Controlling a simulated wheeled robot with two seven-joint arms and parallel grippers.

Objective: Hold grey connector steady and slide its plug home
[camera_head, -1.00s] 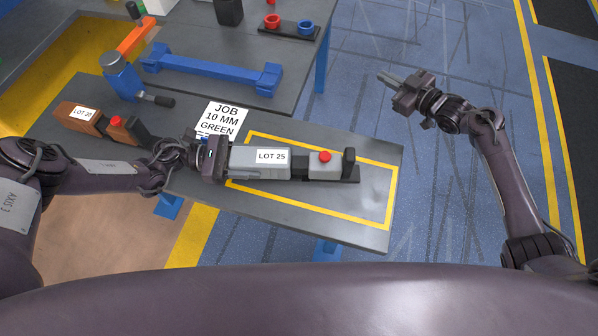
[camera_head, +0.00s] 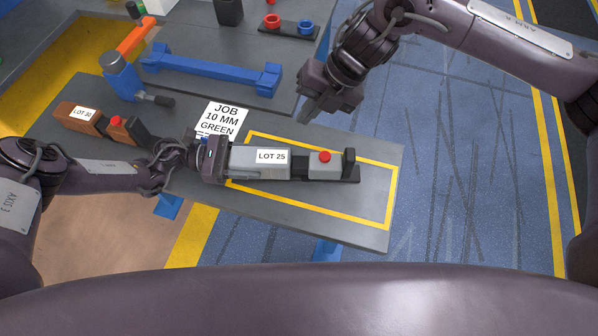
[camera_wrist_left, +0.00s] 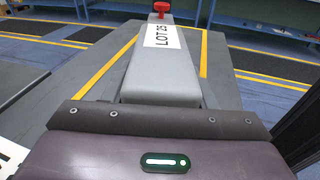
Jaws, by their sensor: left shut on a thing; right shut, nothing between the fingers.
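The grey connector (camera_head: 262,170), labelled LOT 25, lies on the table inside the yellow outline. My left gripper (camera_head: 224,160) is shut on its left end. The connector also fills the middle of the left wrist view (camera_wrist_left: 163,75); the fingers are hidden there. The grey plug (camera_head: 322,171) with a red knob (camera_head: 324,156) sits right of the connector, with a dark section between them. An upright black block stands at the plug's right. My right gripper (camera_head: 306,118) is shut and empty, above the table's back edge, behind and apart from the plug.
A brown connector (camera_head: 79,122) labelled LOT 30 and its red-knobbed plug lie at the left. A job card (camera_head: 222,118) reads 10 MM GREEN. A blue bar fixture (camera_head: 210,72) and red and blue cups (camera_head: 288,26) are on the back table. The outlined area's right front is clear.

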